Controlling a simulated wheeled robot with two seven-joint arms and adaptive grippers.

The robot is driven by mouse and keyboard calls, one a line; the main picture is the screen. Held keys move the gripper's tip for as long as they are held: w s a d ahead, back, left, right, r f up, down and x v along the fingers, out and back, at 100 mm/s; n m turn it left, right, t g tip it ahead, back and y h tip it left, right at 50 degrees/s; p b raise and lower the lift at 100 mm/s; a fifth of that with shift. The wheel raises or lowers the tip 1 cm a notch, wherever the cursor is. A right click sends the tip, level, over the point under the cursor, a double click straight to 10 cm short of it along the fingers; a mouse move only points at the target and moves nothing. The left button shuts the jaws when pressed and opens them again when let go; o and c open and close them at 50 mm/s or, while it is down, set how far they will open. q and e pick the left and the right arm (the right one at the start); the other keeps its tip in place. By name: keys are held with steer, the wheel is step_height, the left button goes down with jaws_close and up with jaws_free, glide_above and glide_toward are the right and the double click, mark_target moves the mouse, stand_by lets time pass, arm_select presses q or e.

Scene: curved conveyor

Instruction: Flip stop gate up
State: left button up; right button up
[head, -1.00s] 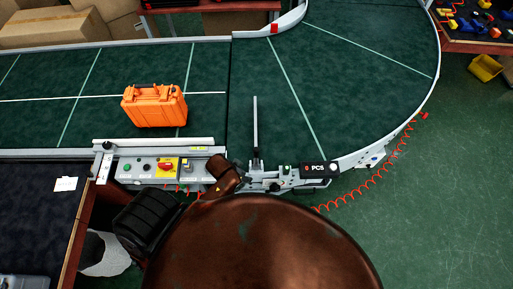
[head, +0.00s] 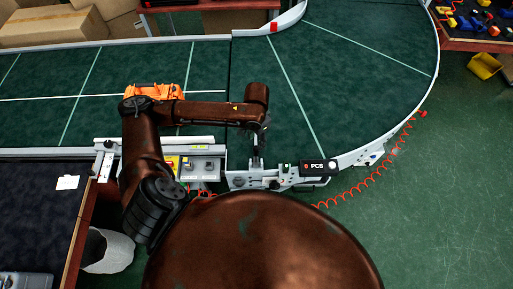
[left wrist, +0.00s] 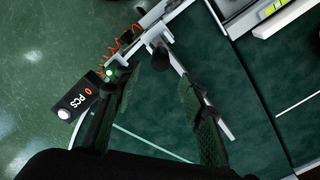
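The stop gate shows in the left wrist view as a thin grey bar (left wrist: 222,126) running past the right finger of my left gripper (left wrist: 157,85). The two dark fingers are apart, with nothing gripped between them. In the head view my left gripper (head: 260,143) points down over the gate's base (head: 255,163) at the conveyor's near edge and hides most of the bar. I cannot tell whether a finger touches the bar. My right gripper is not in view.
An orange case (head: 150,90) lies on the green conveyor (head: 330,85), partly behind my left arm. A control box (head: 200,168) is left of the gate. A black PCS counter (head: 319,167) and a red coiled cable (head: 362,187) are to its right.

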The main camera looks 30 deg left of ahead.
mark_target(257, 148)
arm_select(q)
step_height(257, 148, down, 8)
steer(key=shift+r, duration=0.25)
steer(key=shift+c, duration=0.4)
jaws_close()
stand_by(0.4)
